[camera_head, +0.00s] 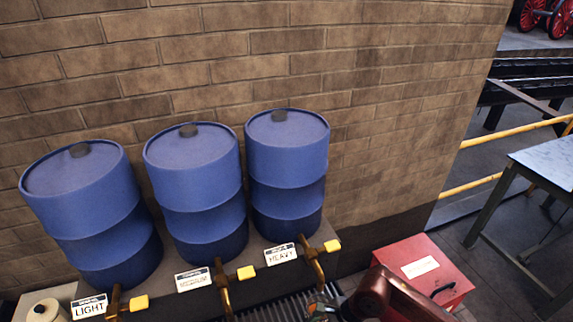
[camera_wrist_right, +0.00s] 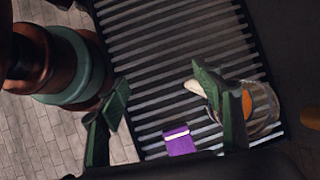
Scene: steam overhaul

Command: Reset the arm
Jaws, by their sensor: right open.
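My right gripper (camera_wrist_right: 163,82) is open in the wrist view, its two green fingers spread over a slatted grate with nothing between them. In the head view, a copper-coloured part of my right arm (camera_head: 385,298) shows at the bottom edge, right of the brass taps. A clear round container (camera_wrist_right: 262,108) with something orange stands on the grate beside the right-hand finger, partly hidden by it. A purple tag (camera_wrist_right: 179,141) with a white stripe is at the grate, low between the fingers. My left gripper is not in view.
Three blue drums, left (camera_head: 85,205), middle (camera_head: 195,185) and right (camera_head: 288,165), stand against a brick wall above brass taps with yellow handles. Signs read LIGHT (camera_head: 89,306) and HEAVY (camera_head: 281,254); the middle one (camera_head: 193,279) is unclear. A red box (camera_head: 425,268) and table (camera_head: 548,160) are at right.

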